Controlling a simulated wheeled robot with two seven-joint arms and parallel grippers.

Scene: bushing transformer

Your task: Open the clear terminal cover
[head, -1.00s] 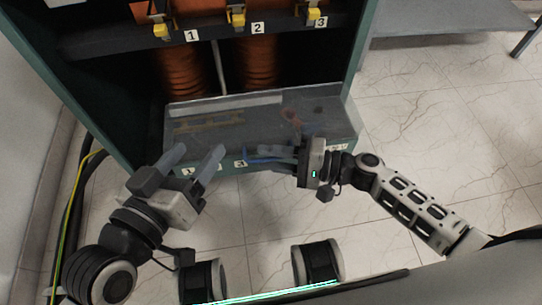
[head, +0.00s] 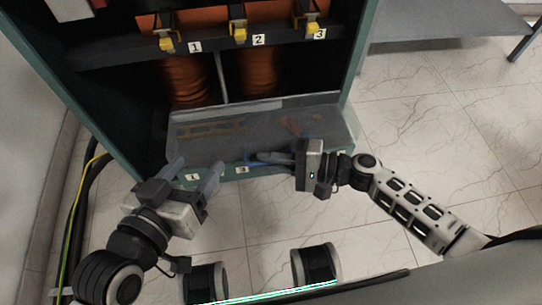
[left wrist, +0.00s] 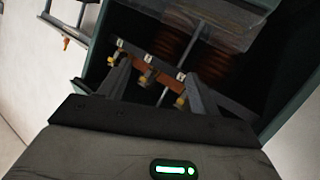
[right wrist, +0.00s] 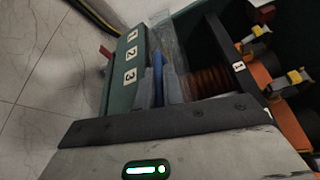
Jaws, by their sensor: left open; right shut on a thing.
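The clear terminal cover (head: 240,125) lies across the low front of the green cabinet, with coloured parts showing dimly through it. A blue piece (right wrist: 158,72) sits between my right gripper's fingers at the cover's front edge; it also shows in the head view (head: 252,161). My right gripper (head: 262,158) is shut on this blue piece. Its fingers partly hide where the piece meets the cover. My left gripper (head: 196,168) is open and empty at the cover's front left corner. In the left wrist view, its fingers stand apart before the cabinet.
The green cabinet (head: 352,75) holds orange coils (head: 258,72) and yellow-tipped terminals (head: 238,35) labelled 1, 2, 3. Black and yellow-green cables (head: 82,200) run along the left. A grey bench (head: 440,18) stands at the back right. The tiled floor (head: 440,120) on the right is clear.

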